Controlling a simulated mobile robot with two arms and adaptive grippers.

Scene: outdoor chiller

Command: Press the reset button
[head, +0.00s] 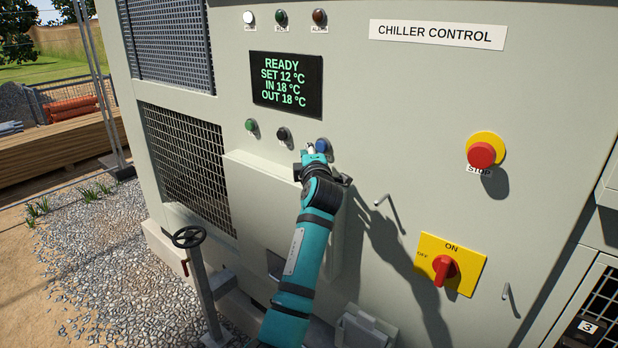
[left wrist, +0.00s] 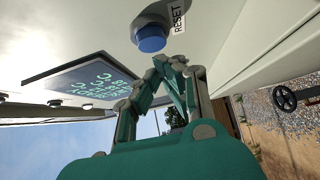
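The reset button is a round blue button (head: 321,145) on the chiller's pale panel, right of a black and a green button. In the left wrist view the blue button (left wrist: 151,38) sits in a grey collar beside a RESET label (left wrist: 179,16). My left gripper (head: 311,152) is just beside the button in the head view and partly covers its label area. In the left wrist view its fingertips (left wrist: 171,63) are together and empty, close to the button with a small visible gap. My right gripper is in neither view.
The display (head: 286,84) reads READY. A green button (head: 251,126) and a black button (head: 283,134) are to the left. A red stop button (head: 481,155) and a red rotary switch (head: 444,267) stick out at right. A handwheel (head: 188,237) stands lower left.

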